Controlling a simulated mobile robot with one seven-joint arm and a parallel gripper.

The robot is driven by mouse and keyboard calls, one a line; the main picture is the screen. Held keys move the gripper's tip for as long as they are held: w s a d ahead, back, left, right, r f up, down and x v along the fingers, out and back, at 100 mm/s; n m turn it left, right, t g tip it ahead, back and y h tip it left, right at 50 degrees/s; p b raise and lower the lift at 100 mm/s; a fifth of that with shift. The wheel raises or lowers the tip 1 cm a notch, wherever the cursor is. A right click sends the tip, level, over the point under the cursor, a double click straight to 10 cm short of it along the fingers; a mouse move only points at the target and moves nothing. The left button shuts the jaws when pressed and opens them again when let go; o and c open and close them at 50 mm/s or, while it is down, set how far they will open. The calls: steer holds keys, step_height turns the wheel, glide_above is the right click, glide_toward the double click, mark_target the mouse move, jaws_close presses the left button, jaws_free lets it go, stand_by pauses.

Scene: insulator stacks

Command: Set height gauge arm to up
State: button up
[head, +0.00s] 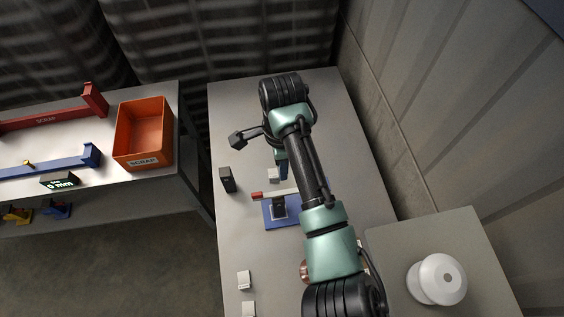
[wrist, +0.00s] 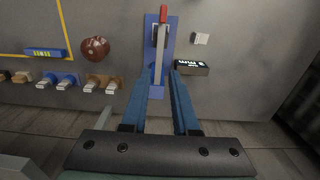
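The height gauge has a blue base (head: 271,217) and stands on the grey table in the head view, below my gripper. Its pale arm with a red tip (head: 257,196) reaches out to the left over the base. In the wrist view the gauge (wrist: 170,45) is at top centre, its pale arm (wrist: 159,62) running down from the red tip (wrist: 163,14). My gripper (wrist: 160,76) has two blue fingers, apart, with the lower end of the arm showing between them. I cannot tell whether they touch it. In the head view my gripper (head: 283,173) is partly hidden by my arm.
A black display block (head: 227,180) stands left of the gauge; small white blocks (head: 244,280) lie nearer. A reddish-brown round piece (wrist: 95,49) shows in the wrist view. An orange scrap bin (head: 143,132) is on the left bench. A wall (head: 400,130) rises at right.

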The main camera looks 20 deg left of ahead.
steer(key=shift+o, duration=1)
steer(key=shift+r, duration=0.1)
step_height(320, 180, up, 13)
steer(key=p, duration=0.2)
steer(key=shift+c, duration=0.2)
